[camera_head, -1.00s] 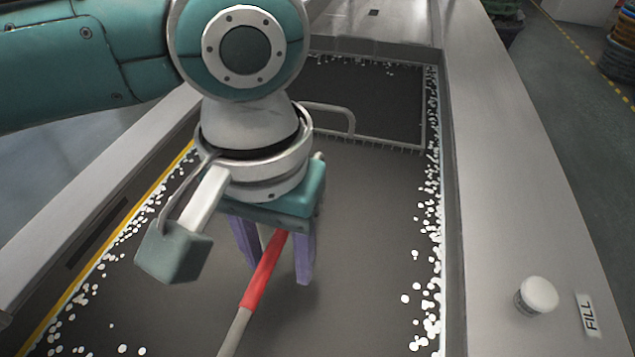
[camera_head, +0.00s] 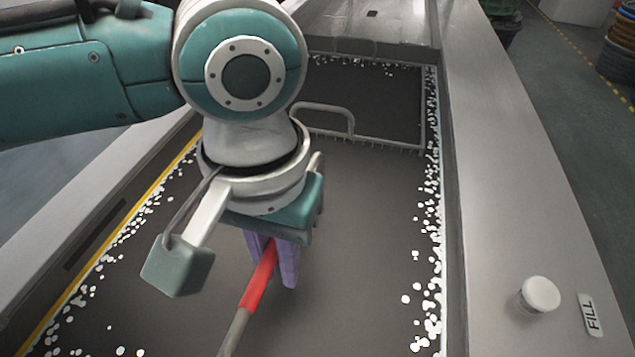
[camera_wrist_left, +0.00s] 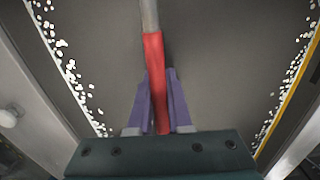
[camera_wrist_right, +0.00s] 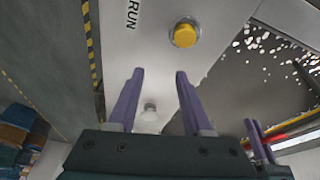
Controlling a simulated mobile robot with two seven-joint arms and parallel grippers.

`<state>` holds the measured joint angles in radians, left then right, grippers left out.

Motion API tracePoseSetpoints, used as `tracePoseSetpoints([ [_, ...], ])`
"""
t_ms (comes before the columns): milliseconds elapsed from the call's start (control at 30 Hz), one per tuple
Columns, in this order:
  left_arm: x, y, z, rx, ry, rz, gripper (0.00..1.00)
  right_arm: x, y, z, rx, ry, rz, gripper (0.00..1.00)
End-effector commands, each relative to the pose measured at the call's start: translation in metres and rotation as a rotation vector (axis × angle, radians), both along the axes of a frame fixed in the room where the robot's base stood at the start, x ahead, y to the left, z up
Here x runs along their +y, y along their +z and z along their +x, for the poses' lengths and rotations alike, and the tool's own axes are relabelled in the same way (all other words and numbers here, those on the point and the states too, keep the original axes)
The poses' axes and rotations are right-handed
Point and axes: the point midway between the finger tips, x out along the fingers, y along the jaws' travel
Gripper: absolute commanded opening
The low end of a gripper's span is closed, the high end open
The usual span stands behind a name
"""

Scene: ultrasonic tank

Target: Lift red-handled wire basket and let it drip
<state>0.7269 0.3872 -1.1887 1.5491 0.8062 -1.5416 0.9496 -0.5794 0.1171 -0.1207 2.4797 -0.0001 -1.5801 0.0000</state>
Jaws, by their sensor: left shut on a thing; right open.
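The red handle grip (camera_head: 258,284) sits on a grey rod that runs down toward the near edge of the tank in the head view. My left gripper (camera_head: 272,263) is closed around the upper part of the red grip, its purple fingers on either side. In the left wrist view the red grip (camera_wrist_left: 153,70) passes between the fingers (camera_wrist_left: 160,82). The body of the wire basket cannot be made out against the dark liquid. My right gripper (camera_wrist_right: 160,74) is open and empty above the tank's rim, seen only in the right wrist view.
The tank's dark liquid has white foam (camera_head: 428,215) along its edges. A wire-edged piece with a grey loop (camera_head: 330,108) lies at the far end. The right rim (camera_head: 500,200) carries a white knob (camera_head: 540,294) and a FILL label (camera_head: 590,314). A yellow button (camera_wrist_right: 185,33) is near the right gripper.

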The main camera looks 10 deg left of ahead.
Motion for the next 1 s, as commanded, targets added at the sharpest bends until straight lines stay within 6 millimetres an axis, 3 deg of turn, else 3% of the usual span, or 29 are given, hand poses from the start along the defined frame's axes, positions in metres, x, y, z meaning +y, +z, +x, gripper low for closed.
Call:
tracePoseSetpoints([
  [633,-0.001,0.009,0.001,-0.005,0.000,-0.003,0.00,-0.001,0.003,-0.001,0.001,0.002,-0.004,0.50],
  [833,-0.001,0.035,0.002,-0.007,-0.002,-0.003,0.00,-0.002,0.011,-0.001,0.001,0.003,-0.006,0.50],
  [1000,-0.001,0.077,0.002,-0.009,-0.001,-0.005,0.00,-0.002,0.022,-0.001,0.001,0.003,-0.006,0.50],
])
